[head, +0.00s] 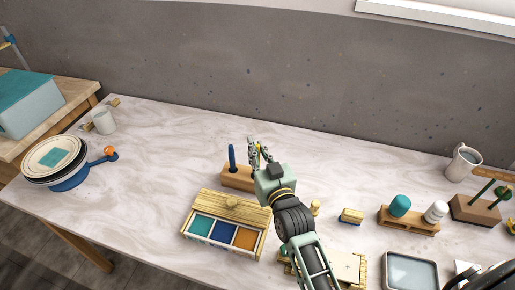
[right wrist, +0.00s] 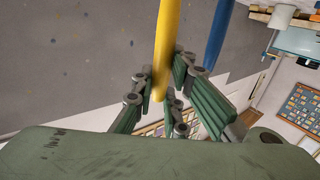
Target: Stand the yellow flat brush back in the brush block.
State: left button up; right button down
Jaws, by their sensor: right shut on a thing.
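My right gripper (head: 256,153) is shut on the yellow flat brush (head: 259,148), above or at the right part of the wooden brush block (head: 233,178). In the right wrist view the yellow handle (right wrist: 168,45) runs up between the fingers (right wrist: 162,90). A blue brush (head: 232,157) stands upright in the block's left part; it also shows in the right wrist view (right wrist: 217,35). The gripper hides the block's right end, so I cannot tell whether the yellow brush's lower end is in a hole. My left gripper is not in view.
A wooden box of teal, blue and orange glazes (head: 223,233) stands just in front of the block. To the right are a small sponge-like block (head: 351,216), a wooden rack with jars (head: 408,221) and a grey tray (head: 410,271). The table behind the block is clear.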

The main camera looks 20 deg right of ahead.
jog(key=shift+f, duration=0.35)
jog(key=c, duration=1.7)
grip_release()
jog(key=shift+o, duration=0.2)
jog(key=shift+s, duration=0.1)
jog(key=s, duration=1.2)
jog(key=shift+d+r, duration=0.2)
jog(key=shift+f, duration=0.1)
